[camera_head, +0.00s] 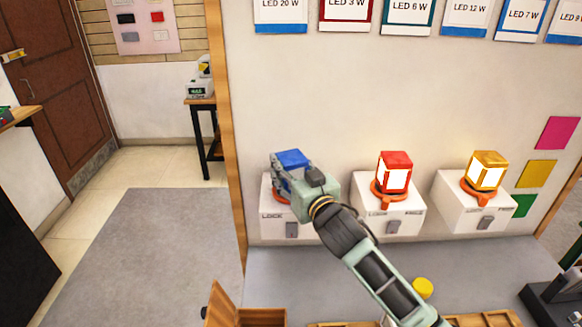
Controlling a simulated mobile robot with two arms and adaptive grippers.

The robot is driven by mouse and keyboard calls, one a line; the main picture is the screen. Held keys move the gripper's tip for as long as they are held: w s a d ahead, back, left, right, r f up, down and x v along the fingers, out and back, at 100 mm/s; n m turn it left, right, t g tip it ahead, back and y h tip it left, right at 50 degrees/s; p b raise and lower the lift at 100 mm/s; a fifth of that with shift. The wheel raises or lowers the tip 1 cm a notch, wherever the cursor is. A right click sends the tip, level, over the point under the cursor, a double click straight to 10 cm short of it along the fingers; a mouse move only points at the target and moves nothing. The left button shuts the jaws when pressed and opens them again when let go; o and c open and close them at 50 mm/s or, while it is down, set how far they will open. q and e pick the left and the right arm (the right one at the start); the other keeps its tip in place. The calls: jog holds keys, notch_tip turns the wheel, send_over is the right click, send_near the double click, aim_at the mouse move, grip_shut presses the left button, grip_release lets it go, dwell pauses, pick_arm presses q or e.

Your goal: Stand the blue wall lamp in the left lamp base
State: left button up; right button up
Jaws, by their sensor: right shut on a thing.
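The blue wall lamp (292,158) is at the left lamp base (271,226), a white box with an orange ring, partly hidden by my gripper. My right gripper (287,182) is shut on the blue lamp, its arm reaching up from the lower right. The lamp looks about upright over the ring. The gripper hides its lower part, so I cannot tell whether it is seated. The left base has a grey switch on its front. My left gripper is not in view.
A red lamp (395,172) stands in the middle base (386,224) and a yellow lamp (488,170) in the right base (466,212), both lit. A yellow round piece (422,288) lies on the grey worktop (310,280). An open wooden box (222,306) is at the front left.

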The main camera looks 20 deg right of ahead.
jog(key=shift+f, duration=0.15)
jog(key=o, duration=1.4)
jog(key=shift+f, duration=0.1)
